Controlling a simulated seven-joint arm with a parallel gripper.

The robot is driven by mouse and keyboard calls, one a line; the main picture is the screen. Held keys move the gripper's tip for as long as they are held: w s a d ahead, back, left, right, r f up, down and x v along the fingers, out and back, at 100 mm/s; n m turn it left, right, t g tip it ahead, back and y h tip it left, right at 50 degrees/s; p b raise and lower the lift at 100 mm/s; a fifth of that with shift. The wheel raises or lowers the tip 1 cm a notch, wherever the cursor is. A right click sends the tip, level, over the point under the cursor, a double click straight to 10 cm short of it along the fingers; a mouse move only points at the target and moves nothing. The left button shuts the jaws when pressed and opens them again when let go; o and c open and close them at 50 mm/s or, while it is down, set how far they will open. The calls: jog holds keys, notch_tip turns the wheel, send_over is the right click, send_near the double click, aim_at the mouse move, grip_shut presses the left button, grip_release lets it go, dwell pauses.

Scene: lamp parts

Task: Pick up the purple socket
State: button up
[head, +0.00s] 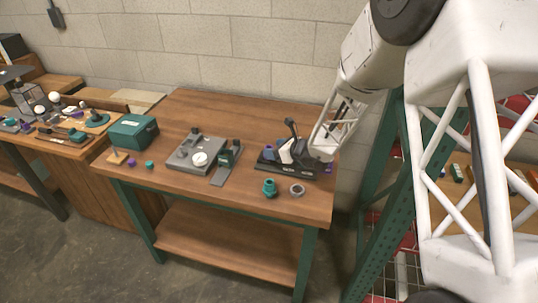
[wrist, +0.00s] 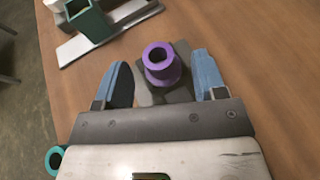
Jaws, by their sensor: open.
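The purple socket (wrist: 161,64) is a short flanged tube with an open round mouth facing the camera. In the wrist view it stands on a dark grey block, between the two blue fingers of my gripper (wrist: 163,72). The fingers are open, one on each side, with a visible gap to the socket. In the head view, my gripper (head: 286,152) is low over the right part of the table, at a dark base, and my arm comes in from the right.
A teal part (head: 270,187) and a grey ring (head: 296,190) stand near the front edge. A grey fixture (head: 190,152) with a teal holder (head: 229,157) lies to the left. A teal box (head: 133,131) sits farther left. The table's back is clear.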

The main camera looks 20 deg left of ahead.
jog(key=shift+a, duration=0.15)
jog(key=shift+x, duration=2.5)
jog(key=shift+f, duration=0.1)
jog(key=shift+s+f, duration=0.1)
jog(key=c, duration=1.1)
